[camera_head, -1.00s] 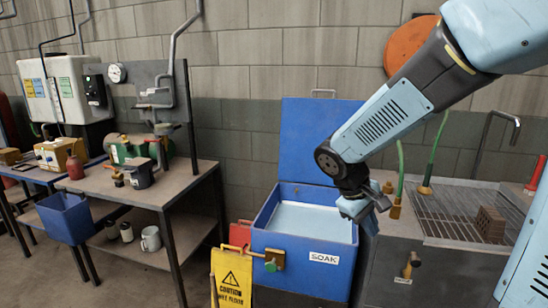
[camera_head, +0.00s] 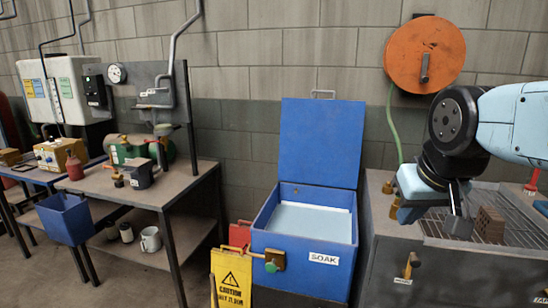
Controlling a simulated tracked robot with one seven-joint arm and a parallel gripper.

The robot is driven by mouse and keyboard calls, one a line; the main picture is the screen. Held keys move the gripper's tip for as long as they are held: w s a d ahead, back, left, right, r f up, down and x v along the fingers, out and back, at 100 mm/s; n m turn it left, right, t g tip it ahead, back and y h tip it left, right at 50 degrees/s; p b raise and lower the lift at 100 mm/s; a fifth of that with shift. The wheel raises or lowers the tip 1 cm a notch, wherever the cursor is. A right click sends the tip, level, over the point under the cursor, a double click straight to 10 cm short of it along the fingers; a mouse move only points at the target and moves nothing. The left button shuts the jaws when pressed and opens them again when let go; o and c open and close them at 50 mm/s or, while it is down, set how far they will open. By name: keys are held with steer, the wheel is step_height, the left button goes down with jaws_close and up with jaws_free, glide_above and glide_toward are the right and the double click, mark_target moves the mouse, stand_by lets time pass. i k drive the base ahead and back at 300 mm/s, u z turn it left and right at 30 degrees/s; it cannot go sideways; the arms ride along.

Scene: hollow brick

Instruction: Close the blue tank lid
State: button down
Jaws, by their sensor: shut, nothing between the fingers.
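The blue tank (camera_head: 304,268) stands in the middle, with a white "SOAK" label on its front and pale liquid inside. Its blue lid (camera_head: 320,140) is open, upright at the back of the tank against the wall side, with a metal handle (camera_head: 323,93) on its top edge. My gripper (camera_head: 457,228) is to the right of the tank, over the grated sink counter, pointing down. It is shut and empty, apart from the lid and tank.
A yellow caution sign (camera_head: 231,283) stands at the tank's front left. A workbench (camera_head: 145,187) is at left.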

mark_target(320, 140)
steer(key=u, duration=0.05)
steer(key=i, duration=1)
steer(key=z, duration=1.2)
steer(key=k, duration=0.85)
steer(key=u, duration=0.55)
steer(key=i, duration=1)
steer(key=u, duration=0.05)
